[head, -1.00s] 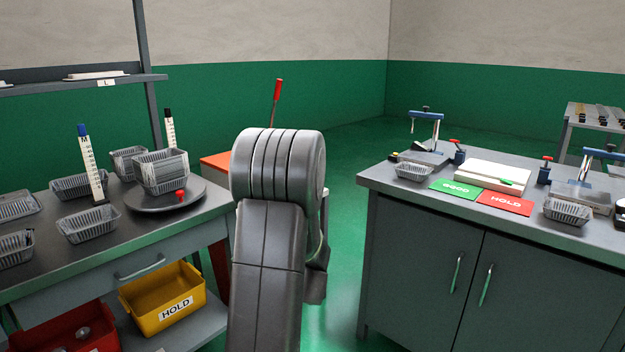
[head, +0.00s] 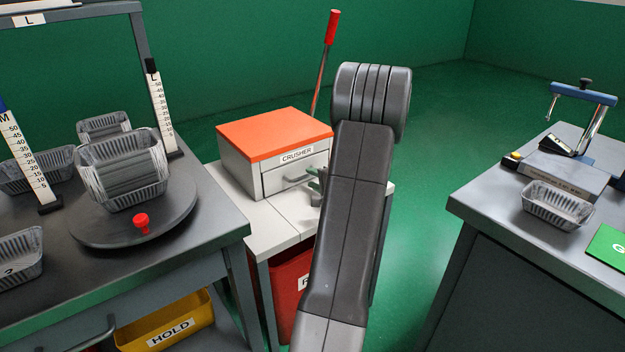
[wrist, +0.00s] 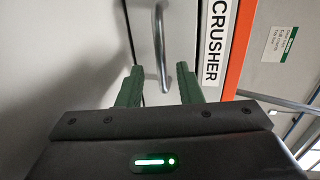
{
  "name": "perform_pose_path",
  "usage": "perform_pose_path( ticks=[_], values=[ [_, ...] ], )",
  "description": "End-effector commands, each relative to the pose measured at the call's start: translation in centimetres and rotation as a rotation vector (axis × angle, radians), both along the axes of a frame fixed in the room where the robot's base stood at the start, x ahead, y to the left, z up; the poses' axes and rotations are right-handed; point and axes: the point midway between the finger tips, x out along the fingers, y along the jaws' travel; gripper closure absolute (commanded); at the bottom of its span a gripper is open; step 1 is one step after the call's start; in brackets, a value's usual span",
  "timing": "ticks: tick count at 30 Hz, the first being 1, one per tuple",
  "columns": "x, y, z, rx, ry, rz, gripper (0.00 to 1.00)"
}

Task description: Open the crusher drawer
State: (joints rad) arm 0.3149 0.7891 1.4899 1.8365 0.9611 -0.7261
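The crusher (head: 240,160) is a light grey box with an orange top and a CRUSHER label, standing on a small pale bench. Its drawer (head: 275,183) looks closed, with a bar handle (head: 297,181) on the front. The wrist view shows the handle (wrist: 161,50) running between and just beyond my two green fingers. My gripper (wrist: 160,70) is open, with a finger on each side of the handle line; I cannot tell whether either touches it. In the head view my gripper (head: 316,186) is at the drawer front, partly hidden by my arm.
A red bin (head: 292,290) is under the crusher bench. A grey workbench (head: 500,215) stands at right, with green floor between.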

Motion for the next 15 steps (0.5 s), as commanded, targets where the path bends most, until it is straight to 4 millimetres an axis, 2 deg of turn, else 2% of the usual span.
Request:
perform_pose_path(
  ticks=[4,12,13,15],
  values=[
    [0.72,0.6,-0.15,0.0,-0.001,0.001,0.67],
    [0.84,0.64,-0.19,0.0,0.0,0.0,0.67],
    [0.84,0.64,-0.19,0.0,0.0,0.0,0.69],
    [0.84,0.64,-0.19,0.0,0.0,0.0,0.83]
  ],
)
